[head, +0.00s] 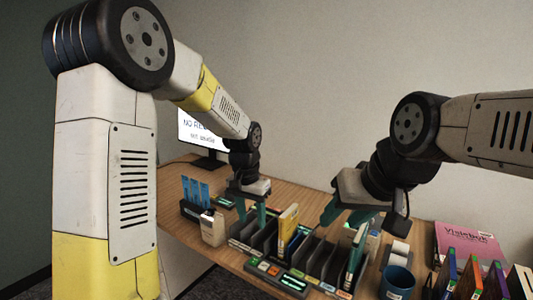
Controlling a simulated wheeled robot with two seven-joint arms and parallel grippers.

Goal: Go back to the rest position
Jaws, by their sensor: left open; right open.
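My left gripper (250,212) is open above the left end of the dark slotted sorter (320,262), its fingers pointing down. My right gripper (345,214) is open over the right part of the sorter, its teal fingers spread. A yellow item (288,222) stands upright in a slot between the two grippers. A teal and white item (357,248) stands in a slot at the right end, below my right gripper. I see nothing held in either gripper, though the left fingertips are partly hidden.
A monitor (198,129) stands at the back left of the wooden table (178,172). A dark box with blue items (195,190) and a pale carton (213,228) are on the left. A blue mug (397,283), pink book (470,243) and several coloured binders (470,280) are at the right.

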